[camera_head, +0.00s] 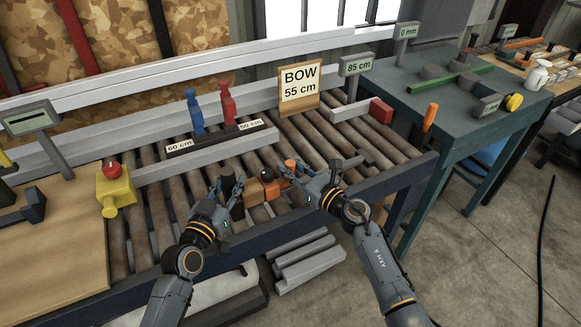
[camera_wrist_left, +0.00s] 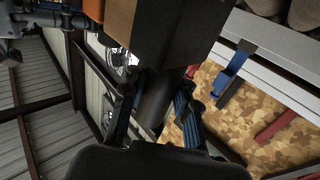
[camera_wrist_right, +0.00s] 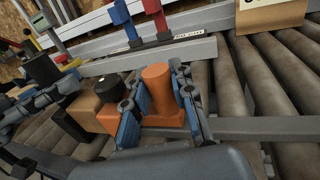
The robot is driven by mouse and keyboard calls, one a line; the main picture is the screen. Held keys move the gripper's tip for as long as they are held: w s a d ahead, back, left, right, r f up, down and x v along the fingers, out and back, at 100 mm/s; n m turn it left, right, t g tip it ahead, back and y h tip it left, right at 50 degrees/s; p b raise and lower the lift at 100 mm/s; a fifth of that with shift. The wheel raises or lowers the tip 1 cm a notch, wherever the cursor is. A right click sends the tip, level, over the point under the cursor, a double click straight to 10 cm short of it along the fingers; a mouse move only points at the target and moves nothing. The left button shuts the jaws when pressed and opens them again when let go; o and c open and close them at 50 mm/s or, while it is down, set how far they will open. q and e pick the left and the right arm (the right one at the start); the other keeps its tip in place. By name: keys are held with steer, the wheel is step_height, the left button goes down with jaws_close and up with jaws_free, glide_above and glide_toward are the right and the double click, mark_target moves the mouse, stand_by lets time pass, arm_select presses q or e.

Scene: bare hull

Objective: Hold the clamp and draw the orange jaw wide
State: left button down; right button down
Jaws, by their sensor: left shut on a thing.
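The clamp lies on the rollers at centre in the head view, with a brown block (camera_head: 253,193), a black post (camera_head: 237,210) at its left end and an orange jaw (camera_head: 272,190) at its right. My left gripper (camera_head: 228,190) is shut on the black post, which also shows between its fingers in the left wrist view (camera_wrist_left: 155,100). My right gripper (camera_head: 314,182) is open at the orange jaw. In the right wrist view the jaw's upright orange post (camera_wrist_right: 157,88) stands between its fingers; contact is unclear. A black knob (camera_wrist_right: 108,87) stands between block and jaw.
The BOW 55 cm sign (camera_head: 300,88) is further back. A yellow block with a red knob (camera_head: 115,185) sits left. A grey bar (camera_wrist_right: 255,128) lies right of the jaw.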

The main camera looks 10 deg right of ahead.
arm_select(q)
steer(key=shift+a, duration=0.15)
arm_select(e)
steer(key=w+d, duration=0.2)
steer(key=d, duration=0.4)
steer(key=w+d, duration=0.2)
steer(key=d, duration=0.4)
steer(key=w+d, duration=0.2)
steer(key=d, duration=0.4)
steer(key=shift+w+f, duration=0.1)
steer(key=shift+w, duration=0.3)
steer(key=c, duration=1.1)
jaws_free()
steer(key=shift+a, duration=0.1)
arm_select(q)
steer(key=shift+f, duration=0.1)
arm_select(e)
steer(key=v, duration=1.2)
